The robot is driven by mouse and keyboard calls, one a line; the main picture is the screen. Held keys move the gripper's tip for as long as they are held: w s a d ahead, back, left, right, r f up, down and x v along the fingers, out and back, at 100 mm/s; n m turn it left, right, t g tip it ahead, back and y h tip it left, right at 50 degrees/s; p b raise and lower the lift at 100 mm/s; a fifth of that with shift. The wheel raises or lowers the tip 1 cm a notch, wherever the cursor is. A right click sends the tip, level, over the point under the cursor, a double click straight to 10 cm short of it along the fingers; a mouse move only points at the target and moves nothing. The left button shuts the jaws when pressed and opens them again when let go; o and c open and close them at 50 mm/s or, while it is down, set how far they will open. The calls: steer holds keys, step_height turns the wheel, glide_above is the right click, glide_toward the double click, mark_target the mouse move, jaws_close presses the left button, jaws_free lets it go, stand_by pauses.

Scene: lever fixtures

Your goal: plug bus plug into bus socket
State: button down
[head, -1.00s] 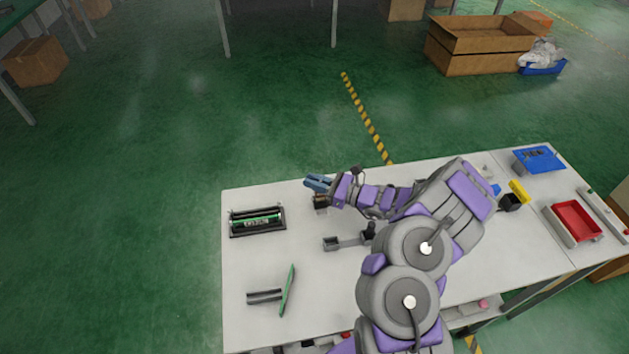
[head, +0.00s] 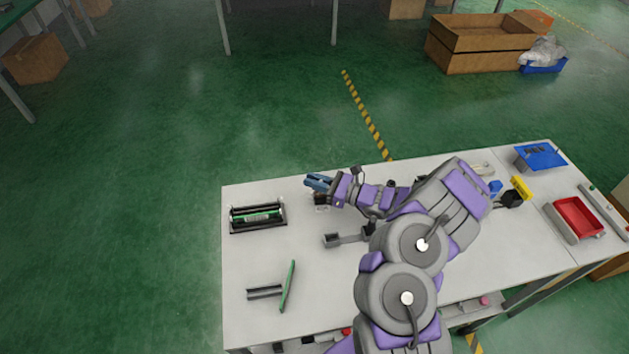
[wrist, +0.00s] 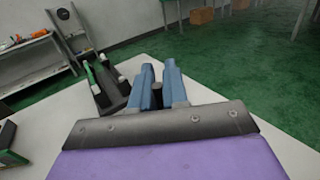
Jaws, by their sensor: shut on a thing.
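My gripper (head: 318,183) has blue fingers and hovers near the back edge of the white table. In the wrist view its fingers (wrist: 158,84) stand on both sides of a dark, round-ended piece (wrist: 157,91) and are shut on it. This piece seems to be the bus plug; most of it is hidden. A small dark-and-brown block (head: 320,199) shows just below the gripper; I cannot tell whether it is held or stands on the table. A black frame with a green strip (head: 257,217) lies to the left, apart from the gripper. I cannot tell which part is the bus socket.
A grey bracket (head: 334,240) lies in front of the gripper. A red tray (head: 576,217) and blue tray (head: 540,156) are at right. The tabletop between frame and channel is clear.

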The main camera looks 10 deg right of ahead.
steer(key=shift+f, duration=0.15)
steer(key=c, duration=1.1)
jaws_free()
steer(key=shift+o, duration=0.2)
steer(key=shift+s+d, duration=0.15)
